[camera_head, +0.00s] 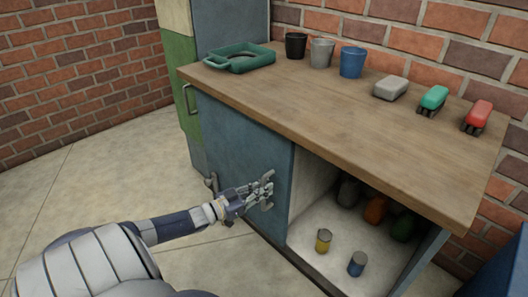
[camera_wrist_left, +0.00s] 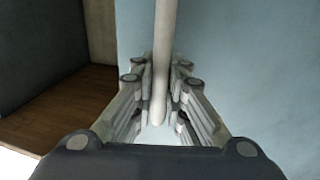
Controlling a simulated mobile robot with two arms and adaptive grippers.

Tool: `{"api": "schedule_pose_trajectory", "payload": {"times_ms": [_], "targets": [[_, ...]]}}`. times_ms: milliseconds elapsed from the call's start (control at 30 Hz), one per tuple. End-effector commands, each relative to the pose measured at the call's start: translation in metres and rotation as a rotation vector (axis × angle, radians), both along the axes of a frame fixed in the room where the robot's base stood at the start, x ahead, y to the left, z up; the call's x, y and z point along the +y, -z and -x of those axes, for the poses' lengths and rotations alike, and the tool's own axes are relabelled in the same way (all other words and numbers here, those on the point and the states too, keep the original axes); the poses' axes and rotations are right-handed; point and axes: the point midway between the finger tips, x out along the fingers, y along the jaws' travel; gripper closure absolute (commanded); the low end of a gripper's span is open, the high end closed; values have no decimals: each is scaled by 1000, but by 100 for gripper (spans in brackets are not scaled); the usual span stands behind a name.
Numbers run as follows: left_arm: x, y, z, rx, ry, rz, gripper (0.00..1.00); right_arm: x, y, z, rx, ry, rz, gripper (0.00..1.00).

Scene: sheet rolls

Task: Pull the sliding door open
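The blue sliding door (camera_head: 240,150) covers the left part of the cabinet front; the right part is open, showing the inside. My left gripper (camera_head: 265,191) is at the door's face near its right edge. In the left wrist view, the fingers (camera_wrist_left: 163,88) lie close on both sides of a pale upright bar, the door handle (camera_wrist_left: 163,40), and appear shut on it. The pale blue door (camera_wrist_left: 240,70) fills the right of that view. In the head view the handle is mostly hidden by the fingers. My right gripper is not in view.
The wooden cabinet top (camera_head: 300,95) carries a green tray (camera_head: 240,57), several cups and three small blocks. Inside the opening stand a yellow can (camera_head: 323,240), a blue can (camera_head: 357,263) and darker items behind. The floor (camera_head: 110,160) at left is clear.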

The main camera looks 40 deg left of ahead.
Motion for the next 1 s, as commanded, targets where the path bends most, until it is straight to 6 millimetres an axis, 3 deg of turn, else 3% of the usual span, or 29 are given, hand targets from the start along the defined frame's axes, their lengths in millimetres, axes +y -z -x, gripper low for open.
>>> {"api": "schedule_pose_trajectory", "payload": {"times_ms": [33, 100, 567, 1000], "targets": [[0, 3, 2, 7, -1, -2, 77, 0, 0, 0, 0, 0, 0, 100], [0, 3, 1, 6, -1, -1, 67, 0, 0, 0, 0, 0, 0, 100], [2, 2, 10, 4, -1, -1, 67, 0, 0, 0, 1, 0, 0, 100], [20, 3, 84, 9, -2, -2, 67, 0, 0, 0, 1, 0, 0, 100]]}}
